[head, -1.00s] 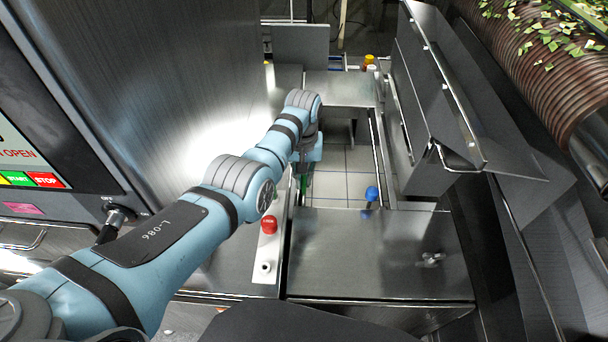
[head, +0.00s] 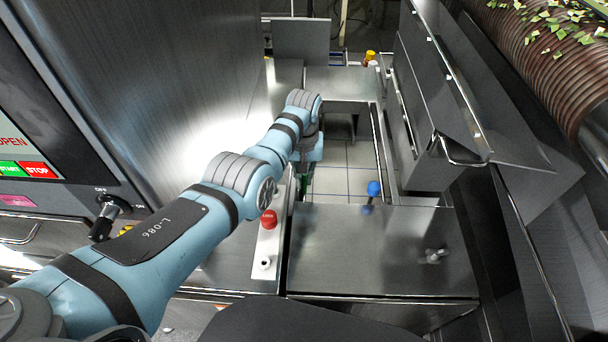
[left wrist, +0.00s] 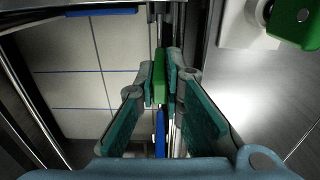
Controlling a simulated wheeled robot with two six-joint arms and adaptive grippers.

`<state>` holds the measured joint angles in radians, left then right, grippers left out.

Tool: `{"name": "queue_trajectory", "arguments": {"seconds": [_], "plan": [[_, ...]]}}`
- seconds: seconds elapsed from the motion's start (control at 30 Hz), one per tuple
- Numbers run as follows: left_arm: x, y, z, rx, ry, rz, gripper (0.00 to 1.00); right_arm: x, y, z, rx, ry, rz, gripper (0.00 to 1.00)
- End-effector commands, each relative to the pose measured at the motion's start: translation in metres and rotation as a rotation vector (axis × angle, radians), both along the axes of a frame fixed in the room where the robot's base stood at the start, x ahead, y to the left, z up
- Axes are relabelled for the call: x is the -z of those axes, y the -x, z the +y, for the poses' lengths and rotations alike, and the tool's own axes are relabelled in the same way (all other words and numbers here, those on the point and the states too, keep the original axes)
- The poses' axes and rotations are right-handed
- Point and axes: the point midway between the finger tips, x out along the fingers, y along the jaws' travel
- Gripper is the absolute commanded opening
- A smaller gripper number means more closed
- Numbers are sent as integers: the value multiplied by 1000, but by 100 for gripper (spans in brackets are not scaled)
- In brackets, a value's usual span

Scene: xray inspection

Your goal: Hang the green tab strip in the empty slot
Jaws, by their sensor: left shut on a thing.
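My left gripper (left wrist: 161,80) is shut on a narrow green tab (left wrist: 159,72), seen almost edge-on between the teal finger pads in the left wrist view. A thin blue edge (left wrist: 160,135) shows below the tab, between the fingers; I cannot tell what it belongs to. In the head view my left wrist hides most of the gripper, at the left side of a tiled opening (head: 338,168). A second green piece (left wrist: 297,24) with a hole shows at the top right of the wrist view. I cannot make out the empty slot. My right gripper is not in view.
A red button (head: 268,218) and a white fitting (head: 264,264) stand close beside my left arm. A blue knob (head: 374,188) stands at the opening's near right. A flat metal cover (head: 370,245) lies in front. A raised metal panel (head: 425,110) borders the right.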

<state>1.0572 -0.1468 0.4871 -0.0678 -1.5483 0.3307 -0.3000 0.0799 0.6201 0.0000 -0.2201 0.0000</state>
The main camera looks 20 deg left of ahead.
Motion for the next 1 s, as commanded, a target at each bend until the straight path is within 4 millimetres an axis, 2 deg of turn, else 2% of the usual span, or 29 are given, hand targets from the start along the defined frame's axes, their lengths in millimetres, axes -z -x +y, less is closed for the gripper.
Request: {"name": "queue_trajectory", "arguments": {"seconds": [0.07,0.1,0.23,0.6,0.73,0.9,1.0], "plan": [[0,0,0,0,0,0,0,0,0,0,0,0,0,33],[0,0,0,0,0,0,11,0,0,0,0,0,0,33],[0,0,0,0,0,0,31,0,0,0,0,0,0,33],[-6,-1,0,0,1,-2,32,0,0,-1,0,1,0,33],[-31,-1,0,-1,1,-6,32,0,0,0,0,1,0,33],[-80,-1,0,0,1,-5,32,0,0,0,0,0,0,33],[-103,-1,0,0,0,-3,32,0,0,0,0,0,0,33]]}}
